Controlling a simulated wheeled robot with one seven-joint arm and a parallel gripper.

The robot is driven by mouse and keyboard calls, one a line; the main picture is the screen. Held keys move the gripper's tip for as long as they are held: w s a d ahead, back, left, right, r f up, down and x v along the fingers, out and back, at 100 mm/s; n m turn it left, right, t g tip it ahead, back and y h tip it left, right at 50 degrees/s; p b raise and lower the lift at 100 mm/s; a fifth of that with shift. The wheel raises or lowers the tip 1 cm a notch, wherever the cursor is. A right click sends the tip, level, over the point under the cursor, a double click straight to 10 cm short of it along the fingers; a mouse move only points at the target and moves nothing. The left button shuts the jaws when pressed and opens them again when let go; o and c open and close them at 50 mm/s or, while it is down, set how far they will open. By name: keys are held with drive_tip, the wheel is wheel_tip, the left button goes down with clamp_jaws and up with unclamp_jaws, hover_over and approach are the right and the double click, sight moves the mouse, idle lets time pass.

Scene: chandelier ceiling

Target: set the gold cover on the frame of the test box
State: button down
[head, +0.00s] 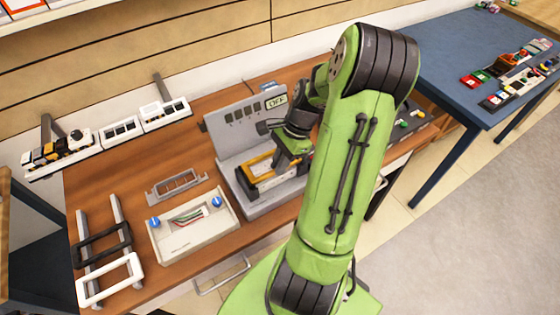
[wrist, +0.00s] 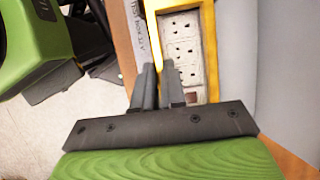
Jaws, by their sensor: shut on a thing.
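The gold cover (head: 258,162) is a yellow rectangular frame over the sockets of the grey test box (head: 232,138), whose upright panel reads OFF. In the wrist view the cover (wrist: 208,45) rings a white strip of sockets (wrist: 182,45). My gripper (head: 290,155) reaches down at the cover's right end. In the wrist view my gripper (wrist: 158,75) is shut on one long side bar of the cover. I cannot tell whether the cover rests on the box or is held just above it. Part of the box's frame is hidden by the cover and gripper.
A white frame (head: 110,281) and a black frame (head: 102,244) hang on a rack at left. A grey frame (head: 177,187) lies behind a pale box with blue knobs (head: 168,243). A blue table (head: 450,50) with small parts stands at right.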

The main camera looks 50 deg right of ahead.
drive_tip(key=shift+f, duration=0.15)
drive_tip(key=shift+f, duration=0.3)
drive_tip(key=shift+s+f, duration=0.1)
drive_tip(key=shift+s+a+f, duration=0.1)
drive_tip(key=shift+a+f, duration=0.05)
drive_tip(key=shift+f, duration=0.05)
idle(0.3)
drive_tip(key=shift+s+f, duration=0.1)
drive_tip(key=shift+f, duration=0.05)
drive_tip(key=c, duration=1.1)
unclamp_jaws()
drive_tip(key=shift+s, duration=0.2)
